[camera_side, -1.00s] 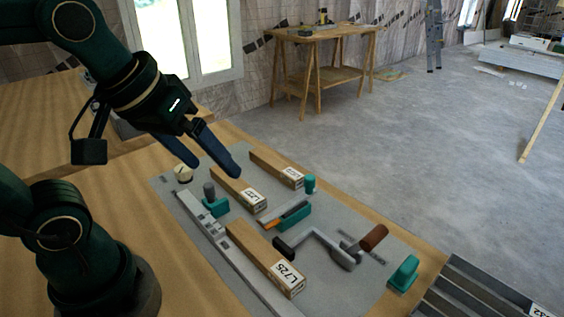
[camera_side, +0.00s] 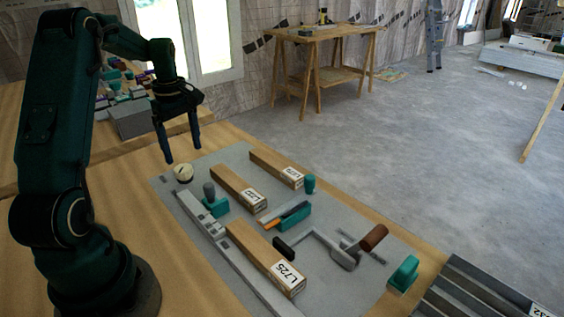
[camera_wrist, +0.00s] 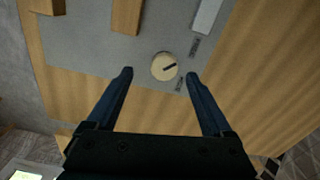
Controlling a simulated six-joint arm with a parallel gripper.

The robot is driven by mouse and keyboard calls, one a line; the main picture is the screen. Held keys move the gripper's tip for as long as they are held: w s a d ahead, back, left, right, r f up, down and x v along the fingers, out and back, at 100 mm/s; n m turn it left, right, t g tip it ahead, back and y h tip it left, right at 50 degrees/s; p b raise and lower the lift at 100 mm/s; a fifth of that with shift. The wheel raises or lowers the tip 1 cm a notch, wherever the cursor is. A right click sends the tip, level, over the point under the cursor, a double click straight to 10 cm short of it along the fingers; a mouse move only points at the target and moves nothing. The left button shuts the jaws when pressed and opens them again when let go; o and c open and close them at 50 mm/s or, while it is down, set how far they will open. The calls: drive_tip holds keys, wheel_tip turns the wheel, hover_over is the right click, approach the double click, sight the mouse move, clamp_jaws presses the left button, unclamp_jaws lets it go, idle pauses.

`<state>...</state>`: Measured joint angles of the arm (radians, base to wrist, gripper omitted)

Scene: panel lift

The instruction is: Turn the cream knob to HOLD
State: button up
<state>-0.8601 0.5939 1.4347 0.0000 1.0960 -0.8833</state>
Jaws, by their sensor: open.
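The cream knob (camera_side: 183,172) is a small round dial at the far left corner of the grey panel (camera_side: 320,226). In the wrist view the knob (camera_wrist: 164,66) shows a dark pointer line slanting up to the right. Two small dark labels (camera_wrist: 194,48) lie on the panel beside it; their lettering is too small to read. My gripper (camera_side: 183,154) is open and points down, above the knob and apart from it. In the wrist view its two blue fingers (camera_wrist: 160,74) are on either side of the knob, which lies just beyond the tips.
A dark slatted rack (camera_side: 480,290) stands at the lower right. Bare wooden table (camera_side: 195,262) borders the panel's left side.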

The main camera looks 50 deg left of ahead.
sight(183, 168)
drive_tip(key=shift+s+a+f, duration=0.2)
drive_tip(key=shift+s+f, duration=0.2)
drive_tip(key=shift+f, duration=2.45)
drive_tip(key=shift+c, duration=0.3)
clamp_jaws()
